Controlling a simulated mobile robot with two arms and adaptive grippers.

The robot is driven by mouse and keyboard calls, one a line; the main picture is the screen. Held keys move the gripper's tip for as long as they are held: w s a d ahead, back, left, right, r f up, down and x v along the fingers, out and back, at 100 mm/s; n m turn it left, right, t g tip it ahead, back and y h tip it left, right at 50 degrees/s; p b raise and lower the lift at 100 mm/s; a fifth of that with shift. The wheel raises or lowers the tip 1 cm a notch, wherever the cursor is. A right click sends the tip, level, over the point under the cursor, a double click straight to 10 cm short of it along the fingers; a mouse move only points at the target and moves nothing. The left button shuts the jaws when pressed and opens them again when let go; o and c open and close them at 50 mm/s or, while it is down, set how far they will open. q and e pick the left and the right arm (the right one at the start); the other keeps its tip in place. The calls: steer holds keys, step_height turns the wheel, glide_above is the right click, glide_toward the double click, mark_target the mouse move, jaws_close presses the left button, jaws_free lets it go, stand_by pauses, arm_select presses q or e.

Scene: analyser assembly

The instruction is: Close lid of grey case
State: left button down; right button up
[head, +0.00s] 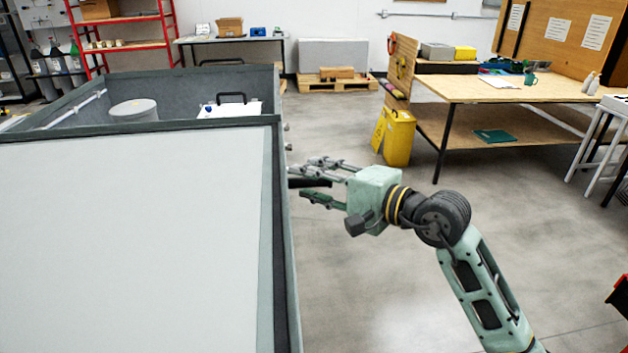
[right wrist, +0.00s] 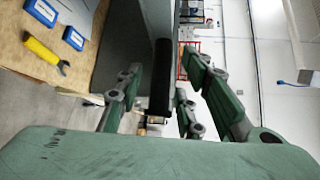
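The large grey case (head: 284,215) fills the left of the head view. A broad pale panel, perhaps its lid (head: 130,240), covers the near part, and the far part is open on top. My right gripper (head: 304,184) is at the case's right side, with its fingers pointing left. A black bar like a handle (head: 312,182) lies between its fingers. In the right wrist view the black bar (right wrist: 160,80) stands beside a grey panel (right wrist: 128,45), between the spread fingers (right wrist: 160,72). I cannot tell whether they touch it. My left gripper is not in view.
A grey round container (head: 134,110) and a white item with a black handle (head: 230,108) are inside the case's open part. A wooden workbench (head: 500,90) and a yellow bin (head: 398,137) stand farther right. The floor (head: 350,270) around my right arm is clear.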

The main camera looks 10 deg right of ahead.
jaws_close()
stand_by(0.3)
steer(key=shift+d+r+p, duration=0.1)
steer(key=shift+r+p, duration=0.65)
steer(key=shift+r, duration=0.15)
steer(key=w+r+m+g+h+p, duration=0.1)
steer(key=w+r+p, duration=0.2)
steer(key=r+p, duration=0.3)
steer(key=w+r+m+g+p, duration=0.2)
steer(key=r+p, duration=0.4)
steer(key=r, duration=0.5)
steer(key=shift+w+r+g+h, duration=0.3)
steer(key=shift+w+r+h, duration=0.1)
steer(key=shift+w, duration=0.45)
